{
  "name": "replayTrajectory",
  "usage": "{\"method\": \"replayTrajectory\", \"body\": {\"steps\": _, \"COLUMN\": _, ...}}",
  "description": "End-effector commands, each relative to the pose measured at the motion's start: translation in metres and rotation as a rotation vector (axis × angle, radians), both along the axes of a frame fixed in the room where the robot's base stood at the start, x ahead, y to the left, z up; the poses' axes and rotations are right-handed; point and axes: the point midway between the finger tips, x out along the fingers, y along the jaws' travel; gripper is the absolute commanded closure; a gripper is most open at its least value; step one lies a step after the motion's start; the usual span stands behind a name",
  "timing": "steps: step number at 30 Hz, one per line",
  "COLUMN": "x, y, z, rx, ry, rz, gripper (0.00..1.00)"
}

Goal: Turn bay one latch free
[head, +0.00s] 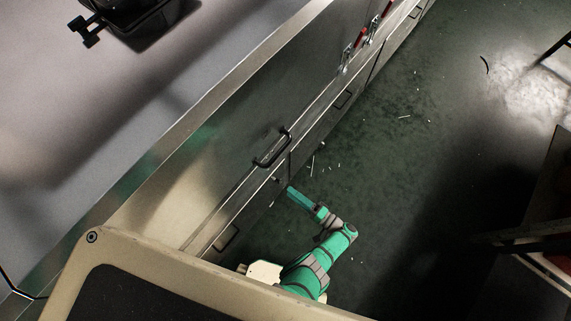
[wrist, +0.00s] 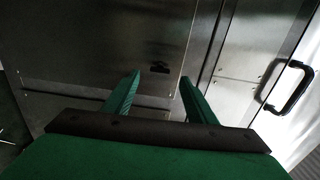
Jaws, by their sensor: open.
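My gripper (head: 293,191) is low beside the steel cabinet front, its fingers pointing at the panels. In the wrist view, my gripper (wrist: 159,78) is open and empty, with two green fingers apart. A small dark fitting (wrist: 159,67) on a steel panel shows just beyond the gap between the fingertips, apart from them; it may be the bay one latch, but no label is readable. A black bar handle (wrist: 288,87) is on the panel to the right; a black bar handle also shows in the head view (head: 272,148).
Red-handled toggle clamps (head: 360,38) sit farther along the cabinet front. Lower drawers have small handles (head: 342,98). The green floor (head: 400,170) to the right is mostly open, with small scattered scraps. A dark table or stand (head: 535,235) is at the right edge.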

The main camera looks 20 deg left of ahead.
Motion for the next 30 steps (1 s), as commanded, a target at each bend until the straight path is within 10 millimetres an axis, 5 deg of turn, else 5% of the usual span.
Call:
{"method": "replayTrajectory", "body": {"steps": 9, "x": -0.013, "y": -0.034, "z": 0.000, "rx": 0.001, "ry": 0.001, "rz": -0.001, "gripper": 0.48}}
{"method": "replayTrajectory", "body": {"steps": 30, "x": -0.015, "y": -0.037, "z": -0.001, "rx": 0.000, "ry": 0.002, "rz": 0.001, "gripper": 0.48}}
